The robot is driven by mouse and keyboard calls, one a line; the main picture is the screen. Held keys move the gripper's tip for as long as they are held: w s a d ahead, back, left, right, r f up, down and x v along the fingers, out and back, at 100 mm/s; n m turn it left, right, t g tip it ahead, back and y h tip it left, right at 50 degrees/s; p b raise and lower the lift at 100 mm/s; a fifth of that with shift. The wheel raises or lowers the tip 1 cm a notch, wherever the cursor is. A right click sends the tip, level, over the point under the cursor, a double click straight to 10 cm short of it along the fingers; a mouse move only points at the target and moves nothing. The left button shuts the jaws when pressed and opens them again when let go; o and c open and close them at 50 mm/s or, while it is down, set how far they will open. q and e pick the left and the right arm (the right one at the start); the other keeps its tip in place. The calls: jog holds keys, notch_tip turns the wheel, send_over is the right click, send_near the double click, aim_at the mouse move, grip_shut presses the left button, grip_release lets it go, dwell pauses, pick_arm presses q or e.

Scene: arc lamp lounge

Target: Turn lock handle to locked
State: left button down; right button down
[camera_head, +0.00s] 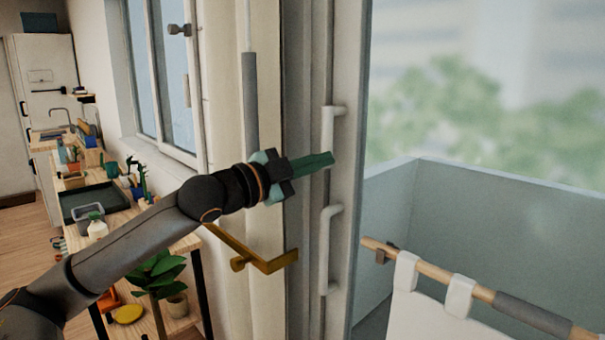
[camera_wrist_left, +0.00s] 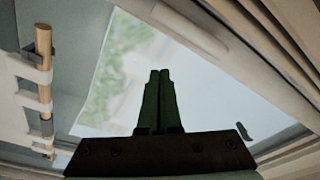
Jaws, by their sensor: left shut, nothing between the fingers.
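My left gripper (camera_head: 328,159) is shut and empty, its green fingers together and pointing right across the tall white door or window frame. Its tips overlap the lower part of an upper white handle (camera_head: 328,128) in the head view; I cannot tell whether they touch. A second white handle (camera_head: 325,250) hangs below it, its long arm pointing down. A brass-coloured lever (camera_head: 268,264) sits lower left. I cannot tell which of these is the lock handle. In the left wrist view the shut fingers (camera_wrist_left: 159,75) show dark against the pane. My right gripper is not in view.
A wooden rail with white cloth loops (camera_head: 460,288) stands at the lower right. A workbench with a dark tray (camera_head: 95,203) and a potted plant (camera_head: 160,272) are at the left. An open window (camera_head: 178,85) is behind my arm.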

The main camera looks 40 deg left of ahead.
pick_arm(q)
jog(key=shift+b+v, duration=0.3)
jog(key=shift+v, duration=1.55)
jog(key=shift+r, duration=0.1)
